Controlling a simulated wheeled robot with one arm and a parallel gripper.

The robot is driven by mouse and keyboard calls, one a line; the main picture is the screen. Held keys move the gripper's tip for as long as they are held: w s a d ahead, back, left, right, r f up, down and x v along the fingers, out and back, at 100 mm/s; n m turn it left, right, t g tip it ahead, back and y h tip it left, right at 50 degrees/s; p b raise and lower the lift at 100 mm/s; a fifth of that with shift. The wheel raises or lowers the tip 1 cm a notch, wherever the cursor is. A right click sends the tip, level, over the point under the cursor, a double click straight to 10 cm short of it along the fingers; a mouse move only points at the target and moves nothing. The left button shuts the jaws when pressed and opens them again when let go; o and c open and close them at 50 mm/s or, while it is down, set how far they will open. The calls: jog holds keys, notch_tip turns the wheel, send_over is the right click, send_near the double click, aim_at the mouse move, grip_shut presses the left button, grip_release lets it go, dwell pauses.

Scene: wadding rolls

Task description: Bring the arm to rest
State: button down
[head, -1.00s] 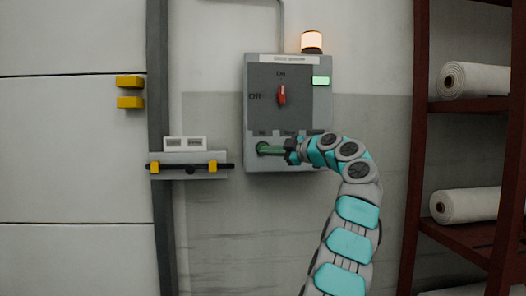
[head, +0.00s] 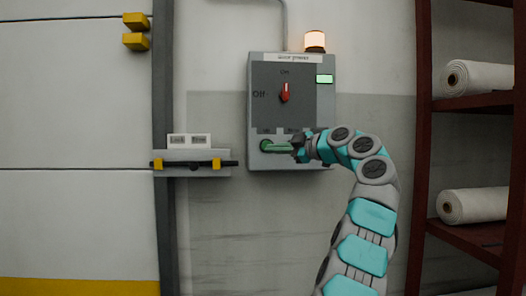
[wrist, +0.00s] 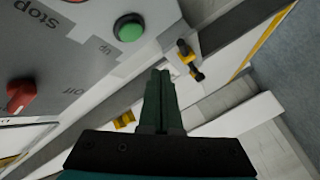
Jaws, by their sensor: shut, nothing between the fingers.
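My gripper (head: 274,149) is in front of the lower part of a grey control box (head: 323,120) in the head view, its green fingers pointing left. In the wrist view the dark green fingers (wrist: 162,75) are together and hold nothing. A round green button (wrist: 130,27) labelled Up shows up and left of the fingertips, apart from them in the picture. In the head view the button (head: 265,145) is at the fingertips; I cannot tell contact there. My arm bends up from the bottom right. The red switch (head: 285,92) points to On.
A large pale door (head: 75,105) with yellow blocks (head: 136,41) and a yellow bottom strip (head: 80,287) is on the left. A latch bar (head: 192,164) sits beside it. A dark red rack (head: 420,110) with white rolls (head: 478,78) stands close on the right.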

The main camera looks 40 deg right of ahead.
jog(key=w+a+f+m+g+y, duration=0.2)
jog(key=a+f, duration=0.1)
jog(key=a, duration=0.6)
jog(key=w+a+f+m+g+y, duration=0.1)
jog(key=w+a+f+m+g, duration=0.2)
jog(key=a, duration=0.7)
jog(key=s+a+f+m+g, duration=0.1)
jog(key=s+a+f+g, duration=0.25)
jog(key=a+f, duration=0.4)
jog(key=s+a+f+m+g, duration=0.15)
jog(key=s+a+f, duration=0.35)
jog(key=a, duration=0.5)
jog(key=s+a+f+g+h, duration=0.1)
jog(key=s+a+f+g, duration=0.2)
jog(key=s+a+f, duration=0.45)
jog(key=s+d+f+m+g+h, duration=0.2)
jog(key=s+f, duration=0.8)
jog(key=s, duration=0.5)
jog(key=s+d+f+m+g+h, duration=0.3)
jog(key=s+f, duration=0.7)
jog(key=s, duration=0.5)
jog(key=shift+s+d+f+h+p, duration=0.15)
jog(key=shift+s+f+h+p, duration=0.1)
jog(key=shift+h+p, duration=0.25)
